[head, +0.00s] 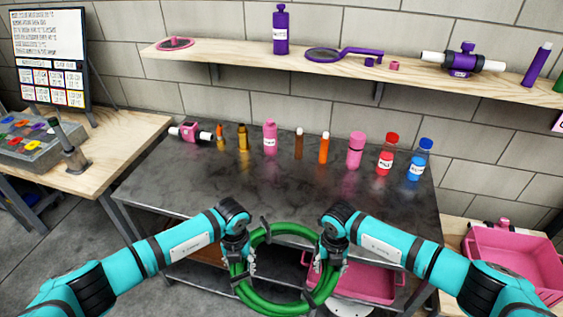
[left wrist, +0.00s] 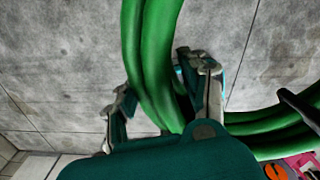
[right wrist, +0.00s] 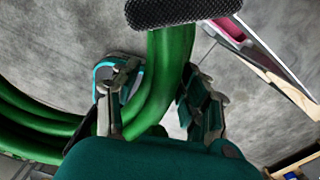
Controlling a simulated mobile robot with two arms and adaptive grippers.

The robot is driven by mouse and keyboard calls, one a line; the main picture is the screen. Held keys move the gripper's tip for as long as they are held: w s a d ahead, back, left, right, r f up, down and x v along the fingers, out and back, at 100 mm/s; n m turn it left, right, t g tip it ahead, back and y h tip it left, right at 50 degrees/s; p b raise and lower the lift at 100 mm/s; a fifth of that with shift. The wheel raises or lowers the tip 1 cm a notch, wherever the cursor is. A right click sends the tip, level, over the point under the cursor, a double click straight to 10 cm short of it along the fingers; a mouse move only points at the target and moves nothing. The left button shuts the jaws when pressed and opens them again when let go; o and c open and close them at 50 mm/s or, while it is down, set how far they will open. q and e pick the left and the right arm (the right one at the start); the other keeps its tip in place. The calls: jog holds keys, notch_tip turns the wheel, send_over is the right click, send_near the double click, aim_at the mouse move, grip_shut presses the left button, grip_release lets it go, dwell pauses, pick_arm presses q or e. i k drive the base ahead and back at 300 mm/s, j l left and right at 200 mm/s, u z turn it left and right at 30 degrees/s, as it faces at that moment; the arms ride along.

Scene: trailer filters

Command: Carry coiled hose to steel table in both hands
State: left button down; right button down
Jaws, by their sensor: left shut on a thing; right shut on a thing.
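The green coiled hose (head: 281,238) hangs between my two grippers in front of the steel table (head: 215,185). My left gripper (head: 240,268) is shut on the left side of the coil. My right gripper (head: 327,262) is shut on its right side. In the left wrist view the hose (left wrist: 152,60) passes between my left fingers (left wrist: 160,110). In the right wrist view the hose (right wrist: 168,75) passes between my right fingers (right wrist: 155,110), with a dark textured band near the top. The coil is apart from the table's bare front area.
Along the table's back stand several bottles, including a pink one (head: 270,138), a red one (head: 387,154) and a blue one (head: 420,160). A pink-white fitting (head: 191,133) lies at the left. A pink bin (head: 513,262) is at the right. The table's front middle is clear.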

aim_at(285, 201)
jog(key=i, duration=1.05)
